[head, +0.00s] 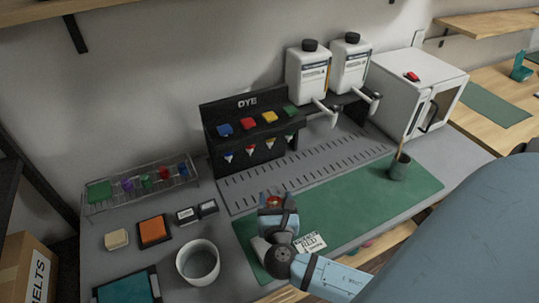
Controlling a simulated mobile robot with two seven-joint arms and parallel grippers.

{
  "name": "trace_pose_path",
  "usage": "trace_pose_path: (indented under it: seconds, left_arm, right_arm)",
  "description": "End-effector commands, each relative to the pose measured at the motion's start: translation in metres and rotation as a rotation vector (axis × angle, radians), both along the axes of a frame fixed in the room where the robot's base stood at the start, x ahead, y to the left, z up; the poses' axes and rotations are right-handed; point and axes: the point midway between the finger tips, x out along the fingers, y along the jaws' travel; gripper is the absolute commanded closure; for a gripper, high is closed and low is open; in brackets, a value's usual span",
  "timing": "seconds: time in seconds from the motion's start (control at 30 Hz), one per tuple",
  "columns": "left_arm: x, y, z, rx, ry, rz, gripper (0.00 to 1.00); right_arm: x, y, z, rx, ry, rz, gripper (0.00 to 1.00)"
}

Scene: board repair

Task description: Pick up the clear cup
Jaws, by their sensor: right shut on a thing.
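My right gripper (276,209) is over the left part of the green mat (340,205), its arm coming in from the lower right. It is shut on a small cup-like thing with reddish-orange in it (273,200). This looks like the clear cup, but the fingers hide most of it. I cannot tell whether it touches the mat. My left gripper is not in view.
A card reading RED (310,243) lies right of the gripper. A grey cup (399,167) with a stick stands on the mat's right. A large mug (198,262) stands at front left. The dye rack (250,130), white jugs (307,75) and white oven (415,90) stand behind.

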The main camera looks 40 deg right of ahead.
Motion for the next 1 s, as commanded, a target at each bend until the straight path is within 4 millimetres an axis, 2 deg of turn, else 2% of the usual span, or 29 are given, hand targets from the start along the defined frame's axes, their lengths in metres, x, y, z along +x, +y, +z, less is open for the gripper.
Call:
trace_pose_path:
  seconds: [0.2, 0.4, 1.0]
  left_arm:
    - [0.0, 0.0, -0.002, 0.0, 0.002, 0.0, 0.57]
    - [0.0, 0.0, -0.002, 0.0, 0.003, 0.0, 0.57]
    - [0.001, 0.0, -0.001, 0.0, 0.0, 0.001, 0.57]
  right_arm:
    - [-0.019, 0.005, -0.001, 0.0, 0.002, 0.001, 0.7]
    - [-0.03, 0.008, 0.0, -0.001, 0.001, 0.001, 0.7]
    - [-0.038, 0.009, 0.0, 0.0, 0.0, 0.0, 0.7]
